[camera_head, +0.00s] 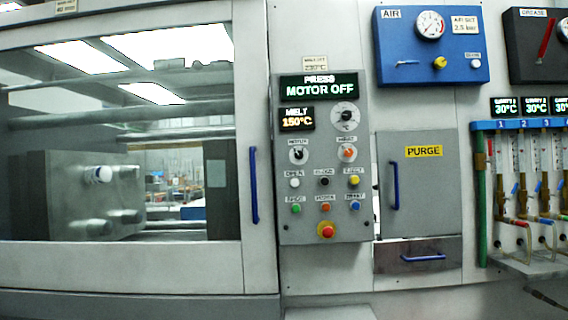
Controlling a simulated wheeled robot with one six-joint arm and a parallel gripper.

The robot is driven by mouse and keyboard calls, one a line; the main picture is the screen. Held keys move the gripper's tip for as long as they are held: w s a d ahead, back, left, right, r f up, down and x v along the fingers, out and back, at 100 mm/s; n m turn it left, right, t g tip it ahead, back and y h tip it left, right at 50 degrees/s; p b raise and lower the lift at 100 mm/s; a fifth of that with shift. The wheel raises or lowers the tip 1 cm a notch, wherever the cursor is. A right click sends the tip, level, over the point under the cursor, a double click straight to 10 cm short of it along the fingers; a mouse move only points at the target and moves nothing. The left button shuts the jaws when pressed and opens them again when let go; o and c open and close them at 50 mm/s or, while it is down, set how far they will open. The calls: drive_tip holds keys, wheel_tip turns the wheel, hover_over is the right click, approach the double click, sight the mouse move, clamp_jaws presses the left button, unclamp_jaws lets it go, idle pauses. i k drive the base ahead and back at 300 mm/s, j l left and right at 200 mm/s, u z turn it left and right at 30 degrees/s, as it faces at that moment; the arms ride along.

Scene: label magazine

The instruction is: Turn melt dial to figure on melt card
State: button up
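The control panel (325,210) stands in the middle of the view. The melt card (315,63) sits above it and seems to read 230°C, though its small print is blurred. The melt display (297,119) reads 150°C. Beside it on the right is a dial (345,116) with a dark knob on a pale round scale, which seems to be the melt dial; its scale figures are too small to read. The press display (319,86) reads MOTOR OFF. My gripper is not in view, and nothing touches the panel.
Left is a large windowed guard door with a blue handle (253,185). Right of the panel are a PURGE door (424,190) with a blue handle, a blue AIR panel (432,47) and several flow tubes. Smaller knobs and coloured buttons crowd below the dial.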

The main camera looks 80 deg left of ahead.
sight(347, 115)
drive_tip(key=u, duration=2)
